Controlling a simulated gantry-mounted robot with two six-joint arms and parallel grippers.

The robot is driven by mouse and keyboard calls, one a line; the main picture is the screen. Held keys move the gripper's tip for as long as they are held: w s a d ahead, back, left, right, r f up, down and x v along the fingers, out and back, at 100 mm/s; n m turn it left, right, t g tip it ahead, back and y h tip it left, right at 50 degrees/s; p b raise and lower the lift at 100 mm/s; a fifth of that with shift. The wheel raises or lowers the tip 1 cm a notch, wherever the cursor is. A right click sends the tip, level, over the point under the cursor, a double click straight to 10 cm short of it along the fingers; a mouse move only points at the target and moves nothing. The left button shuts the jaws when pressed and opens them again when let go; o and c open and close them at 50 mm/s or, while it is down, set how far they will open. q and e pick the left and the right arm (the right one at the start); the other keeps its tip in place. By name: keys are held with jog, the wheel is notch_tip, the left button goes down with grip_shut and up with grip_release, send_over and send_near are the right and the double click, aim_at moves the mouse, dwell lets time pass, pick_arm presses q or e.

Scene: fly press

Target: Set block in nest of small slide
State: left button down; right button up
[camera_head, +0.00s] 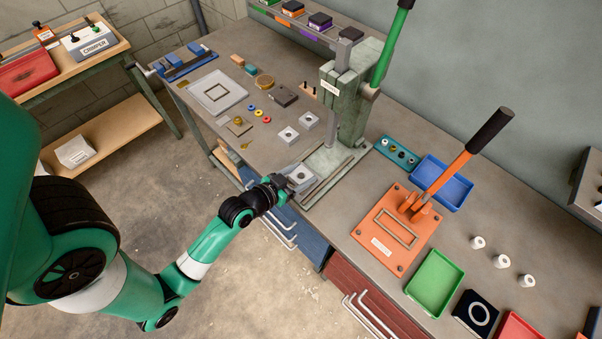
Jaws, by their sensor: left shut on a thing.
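My left gripper (284,184) reaches in from the left to the front edge of the bench, at the foot of the green fly press (345,105). It is shut on a grey block (300,174) with a round recess in its top. The block is at the left front of the press base (325,160), by long metal slide rails (328,183). I cannot tell whether it touches the slide, and the nest is not clearly visible. Two similar pale blocks (288,134) (308,121) lie on the bench behind it. My right gripper is not in view.
An orange lever press (395,238) stands to the right, with a blue tray (441,183) and a green tray (434,283) nearby. A grey tray (216,92) and small parts lie at the left. The press's green lever (392,45) rises above the bench.

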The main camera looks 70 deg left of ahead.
pick_arm(q)
jog(key=shift+f, duration=0.3)
jog(key=shift+r, duration=0.1)
dwell(0.8)
grip_release()
dwell(0.3)
jog(key=v, duration=1.1)
jog(key=shift+s, duration=0.25)
